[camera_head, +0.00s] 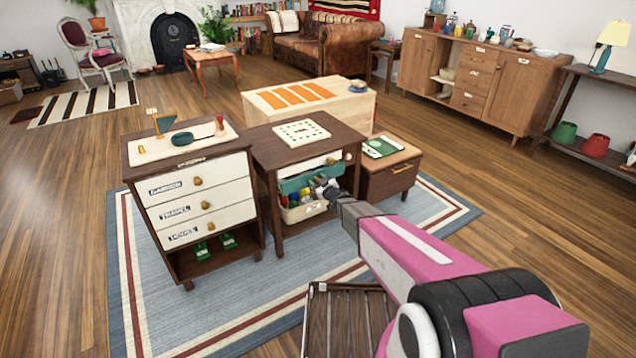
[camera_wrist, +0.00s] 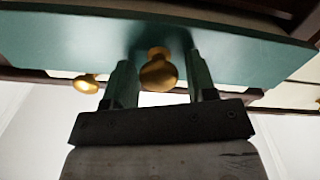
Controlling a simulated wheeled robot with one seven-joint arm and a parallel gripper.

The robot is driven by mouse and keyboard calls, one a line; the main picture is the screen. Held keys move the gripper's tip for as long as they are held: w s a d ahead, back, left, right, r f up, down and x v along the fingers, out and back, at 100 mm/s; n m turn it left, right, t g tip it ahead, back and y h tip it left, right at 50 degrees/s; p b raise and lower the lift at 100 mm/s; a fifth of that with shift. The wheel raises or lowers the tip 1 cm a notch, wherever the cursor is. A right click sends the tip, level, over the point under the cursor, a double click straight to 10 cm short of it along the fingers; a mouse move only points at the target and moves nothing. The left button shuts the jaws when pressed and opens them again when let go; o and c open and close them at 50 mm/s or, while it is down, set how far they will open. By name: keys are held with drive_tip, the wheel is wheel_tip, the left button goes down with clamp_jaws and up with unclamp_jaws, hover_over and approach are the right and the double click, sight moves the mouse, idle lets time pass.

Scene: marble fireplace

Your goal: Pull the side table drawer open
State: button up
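The dark wood side table (camera_head: 262,160) stands in the middle of the rug, with a white drawer front (camera_head: 300,170) under its top. A teal panel (camera_head: 297,183) shows just below that front, and a teal face (camera_wrist: 60,45) fills the upper wrist view. A gold knob (camera_wrist: 158,74) on that face sits between the fingers of my gripper (camera_wrist: 160,82). The fingers stand apart on either side of the knob, and I cannot tell whether they touch it. In the head view my gripper (camera_head: 336,197) is at the table's front right, its fingertips hard to make out.
A bin of colourful items (camera_head: 303,211) is below the teal panel. A labelled drawer cabinet (camera_head: 195,200) stands left, and a small brown cabinet (camera_head: 390,172) right. A slatted wooden piece (camera_head: 345,310) is near my arm. The blue rug (camera_head: 235,290) in front has bare space.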

clamp_jaws()
drive_tip(key=v, duration=2.1)
drive_tip(key=shift+d, duration=0.1)
drive_tip(key=shift+o, duration=1.5)
unclamp_jaws()
drive_tip(key=v, duration=1)
drive_tip(key=shift+s+d, duration=0.25)
drive_tip(key=shift+s, duration=0.05)
